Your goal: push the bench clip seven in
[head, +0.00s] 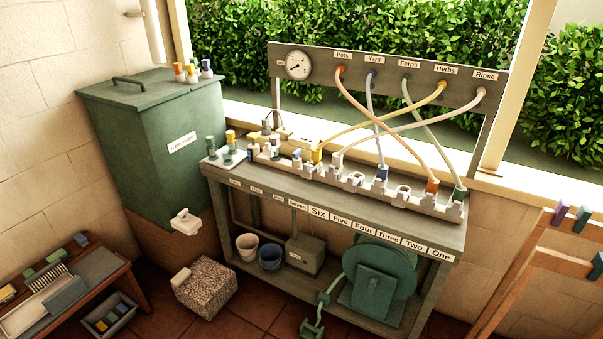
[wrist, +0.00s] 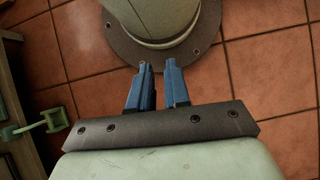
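The grey bench (head: 225,178) has number labels along its front edge, and the Seven label (head: 297,203) is left of Six. A pale notched rail (head: 418,206) runs along the top behind them. A yellow hose end (head: 316,154) stands in the rail roughly behind Seven; which clip is seven's, and how far in it sits, is too small to tell. My gripper (wrist: 158,70) shows only in the wrist view. Its two blue fingers are apart with nothing between them, above the tiled floor and away from the bench top.
Crossing hoses hang from the upper board (head: 420,78) over the rail. Small bottles (head: 230,138) stand at the bench's left end. A green hose reel (head: 380,280) is below. A green tank (head: 150,130), stone block (head: 205,287) and wooden rack (head: 540,260) flank the bench.

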